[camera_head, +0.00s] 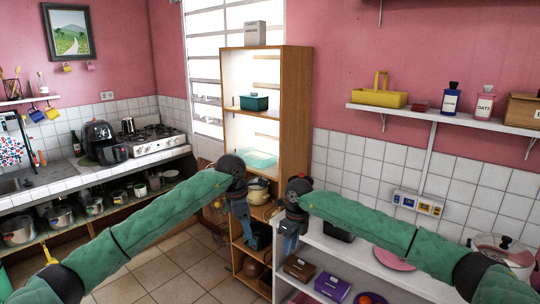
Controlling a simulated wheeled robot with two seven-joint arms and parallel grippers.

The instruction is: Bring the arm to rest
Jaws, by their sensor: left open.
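My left arm comes in from the left in a green sleeve, and my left gripper (249,236) hangs down in front of the wooden shelf. It is open, with nothing seen in it. My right arm comes in from the right, also in a green sleeve. My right gripper (289,246) points down at the left end of the white shelf unit; its fingers are small and dark, so I cannot tell if they are apart. The tall open wooden shelf (297,117) stands behind both grippers. A pot (257,190) sits on one of its boards, partly hidden by my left wrist.
The white shelf unit (335,248) holds a purple box (332,287), a brown box (299,268) and a large lidded pot (503,256). A wall shelf (440,117) hangs above. The stove counter (90,176) is at left. Tiled floor (150,262) is clear between.

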